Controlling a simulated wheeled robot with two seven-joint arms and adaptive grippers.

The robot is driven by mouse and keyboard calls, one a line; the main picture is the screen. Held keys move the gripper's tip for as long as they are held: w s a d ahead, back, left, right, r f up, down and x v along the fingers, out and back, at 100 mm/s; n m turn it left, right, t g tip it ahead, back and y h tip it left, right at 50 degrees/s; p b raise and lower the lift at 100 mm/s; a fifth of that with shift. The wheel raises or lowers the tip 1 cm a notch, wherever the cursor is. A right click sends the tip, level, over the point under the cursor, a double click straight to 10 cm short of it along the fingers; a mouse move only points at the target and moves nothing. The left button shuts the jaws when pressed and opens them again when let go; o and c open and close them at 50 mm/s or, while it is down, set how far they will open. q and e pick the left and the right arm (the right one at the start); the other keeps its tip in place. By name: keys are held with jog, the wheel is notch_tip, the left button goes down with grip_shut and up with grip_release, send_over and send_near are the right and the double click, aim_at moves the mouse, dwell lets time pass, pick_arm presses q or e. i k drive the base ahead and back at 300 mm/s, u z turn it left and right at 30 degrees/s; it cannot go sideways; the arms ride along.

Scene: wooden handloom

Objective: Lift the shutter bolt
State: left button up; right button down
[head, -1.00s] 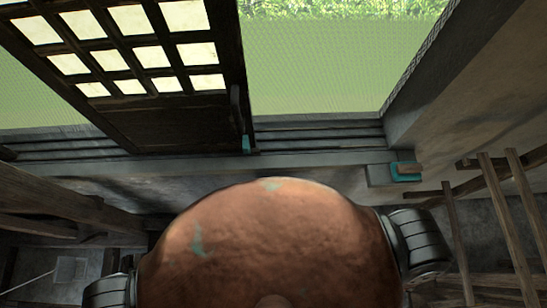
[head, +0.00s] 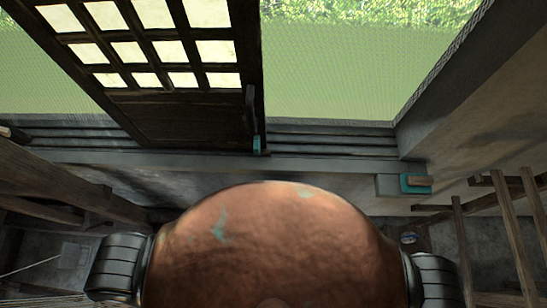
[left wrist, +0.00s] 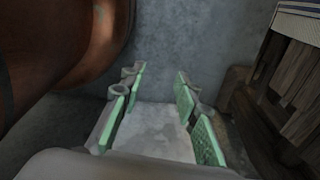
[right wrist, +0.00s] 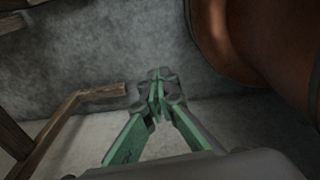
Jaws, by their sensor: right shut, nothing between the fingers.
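The wooden lattice shutter (head: 190,118) stands in the window opening in the head view. On its lower right edge is a dark upright bar (head: 250,105) with a small teal piece (head: 257,145) at its foot, which looks like the shutter bolt, down at the sill track. Neither gripper shows in the head view. My left gripper (left wrist: 153,100) is open in the left wrist view, with nothing between its green pads. My right gripper (right wrist: 157,88) is shut and empty in the right wrist view, fingertips together. The bolt is in neither wrist view.
A teal block with a wooden piece (head: 416,183) sits at the right end of the sill (head: 330,165). Wooden frame bars (head: 465,250) stand at the right, beams (head: 60,190) at the left. A wooden bar (right wrist: 75,105) shows left of my right gripper.

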aim_at(258, 149)
jog(key=z, duration=0.4)
jog(key=k, duration=0.85)
jog(key=u, duration=1)
